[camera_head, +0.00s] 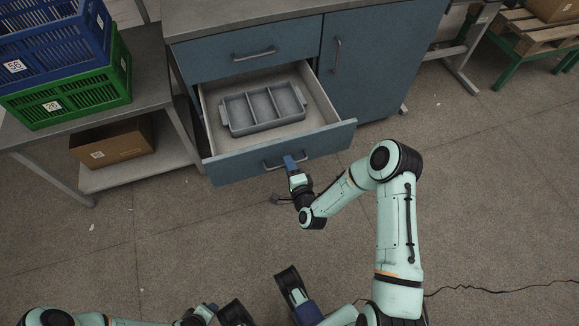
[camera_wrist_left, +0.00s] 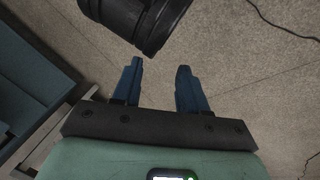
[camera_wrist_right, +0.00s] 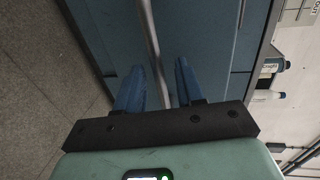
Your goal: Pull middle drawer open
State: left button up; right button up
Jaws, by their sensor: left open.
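The middle drawer (camera_head: 230,170), with a blue front, is pulled well out of the cabinet below a closed top drawer (camera_head: 220,57). Its bar handle (camera_head: 270,166) is on the front face. My right gripper (camera_head: 290,162) is at this handle, right of its middle. In the right wrist view the bar (camera_wrist_right: 150,40) passes between its two blue fingers (camera_wrist_right: 160,66), which stand apart with gaps beside the bar. My left gripper (camera_head: 208,308) is low at the bottom of the head view. In the left wrist view its fingers (camera_wrist_left: 160,65) are apart and empty.
A grey tray (camera_head: 265,124) with three compartments lies in the drawer. A blue cabinet door (camera_head: 370,70) is shut at right. At left, a table (camera_head: 150,85) bears blue (camera_head: 50,45) and green (camera_head: 75,98) crates, with a cardboard box (camera_head: 112,145) below. The floor in front is clear.

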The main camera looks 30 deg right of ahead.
pick_arm(q)
jog(key=shift+g+h, duration=0.4)
jog(key=shift+g, duration=0.2)
jog(key=s+r, duration=0.1)
jog(key=s+d+p, duration=0.1)
jog(key=s+r+p, duration=0.1)
jog(key=shift+s+d+r, duration=0.3)
jog(key=shift+d, duration=0.05)
pick_arm(e)
jog(key=v, duration=1.3)
jog(key=shift+s, duration=0.2)
